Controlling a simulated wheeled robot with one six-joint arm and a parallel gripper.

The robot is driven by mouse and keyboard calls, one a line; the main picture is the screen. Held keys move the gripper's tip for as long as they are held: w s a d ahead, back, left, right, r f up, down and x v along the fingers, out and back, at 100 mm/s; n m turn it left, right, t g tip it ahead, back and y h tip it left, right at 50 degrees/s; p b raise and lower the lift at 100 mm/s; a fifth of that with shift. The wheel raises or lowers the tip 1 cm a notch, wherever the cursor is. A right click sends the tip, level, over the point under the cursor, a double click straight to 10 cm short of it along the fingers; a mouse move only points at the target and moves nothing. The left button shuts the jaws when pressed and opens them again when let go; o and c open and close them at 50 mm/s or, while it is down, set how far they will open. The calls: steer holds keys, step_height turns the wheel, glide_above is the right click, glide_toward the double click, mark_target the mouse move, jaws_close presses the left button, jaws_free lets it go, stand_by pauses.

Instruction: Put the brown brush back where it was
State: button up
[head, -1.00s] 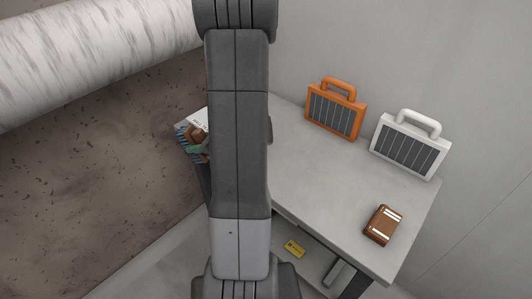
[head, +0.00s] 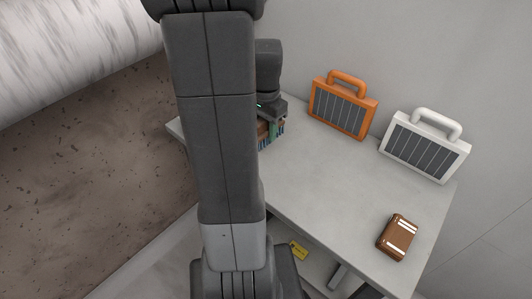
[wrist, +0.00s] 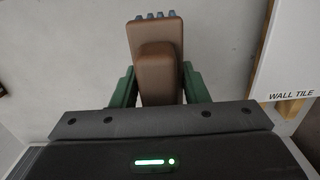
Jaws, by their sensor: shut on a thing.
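The brown brush with blue-grey bristles (wrist: 155,35) is between the green fingers of my gripper (wrist: 160,88) in the wrist view. My gripper is shut on it. In the head view my gripper (head: 271,128) is over the far left part of the stone slab (head: 335,190), with the brush (head: 263,129) partly hidden by my arm. The bristles point down close to the slab; I cannot tell whether they touch it.
An orange panel case (head: 342,105) and a white one (head: 424,147) stand along the wall. A brown striped object (head: 398,238) lies at the right front. A white "WALL TILE" piece (wrist: 291,50) is right of the brush. The slab's middle is clear. A yellow tag (head: 299,250) is below.

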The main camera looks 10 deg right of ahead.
steer(key=shift+w+d, duration=0.15)
steer(key=shift+d, duration=0.2)
step_height(320, 180, down, 9)
steer(key=shift+f, duration=0.15)
steer(key=o, duration=0.9)
step_height(320, 180, up, 12)
steer(key=shift+r, duration=0.1)
